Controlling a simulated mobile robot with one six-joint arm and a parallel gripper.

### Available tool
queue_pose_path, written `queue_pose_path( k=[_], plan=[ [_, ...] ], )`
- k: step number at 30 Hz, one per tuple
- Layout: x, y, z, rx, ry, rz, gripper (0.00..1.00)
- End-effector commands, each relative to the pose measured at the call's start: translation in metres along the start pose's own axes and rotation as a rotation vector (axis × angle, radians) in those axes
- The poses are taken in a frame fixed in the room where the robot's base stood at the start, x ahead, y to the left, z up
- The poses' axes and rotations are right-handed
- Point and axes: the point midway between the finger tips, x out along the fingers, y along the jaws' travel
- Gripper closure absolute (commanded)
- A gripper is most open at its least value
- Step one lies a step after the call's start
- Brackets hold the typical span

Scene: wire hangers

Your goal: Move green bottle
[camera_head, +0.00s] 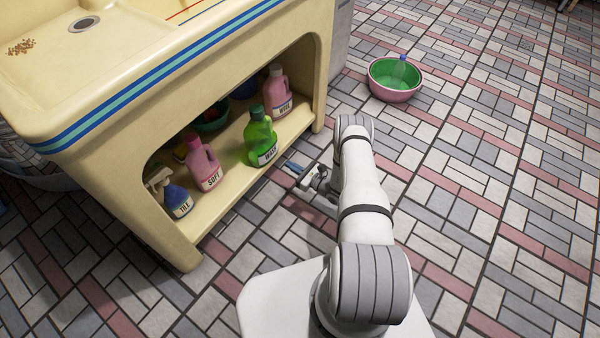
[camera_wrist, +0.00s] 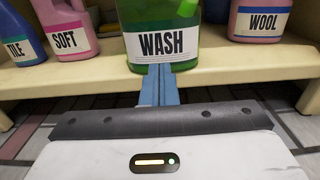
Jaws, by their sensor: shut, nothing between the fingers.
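The green bottle (camera_head: 260,138) stands upright on the low shelf of the cream sink unit, with a white WASH label. In the wrist view the green bottle (camera_wrist: 160,38) fills the upper middle, its top cut off by the frame. My gripper (camera_head: 297,169) is in front of the shelf, to the right of and a little below the bottle in the head view. In the wrist view my gripper's blue fingers (camera_wrist: 158,70) are together, pointing at the bottle just below its label. Nothing is held. I cannot tell whether the fingertips touch the bottle.
Pink SOFT bottle (camera_head: 204,163) and blue TILE spray bottle (camera_head: 175,196) stand left of the green one; pink WOOL bottle (camera_head: 277,94) stands right. A dark bowl (camera_head: 212,121) sits behind. A pink-and-green basin (camera_head: 395,80) is on the floor.

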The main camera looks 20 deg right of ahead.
Motion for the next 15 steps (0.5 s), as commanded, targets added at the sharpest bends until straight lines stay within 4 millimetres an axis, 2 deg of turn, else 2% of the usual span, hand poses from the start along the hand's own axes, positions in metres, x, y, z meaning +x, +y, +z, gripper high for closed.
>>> queue_pose_path(
  k=[1, 6, 10, 15],
  plan=[
    [0.013, 0.001, -0.003, -0.003, -0.002, 0.004, 1.00],
    [0.045, 0.001, -0.003, -0.003, -0.001, 0.002, 1.00],
    [0.062, 0.000, -0.002, -0.002, -0.002, 0.001, 1.00],
    [0.072, 0.000, 0.000, -0.002, -0.001, 0.000, 1.00]
  ],
)
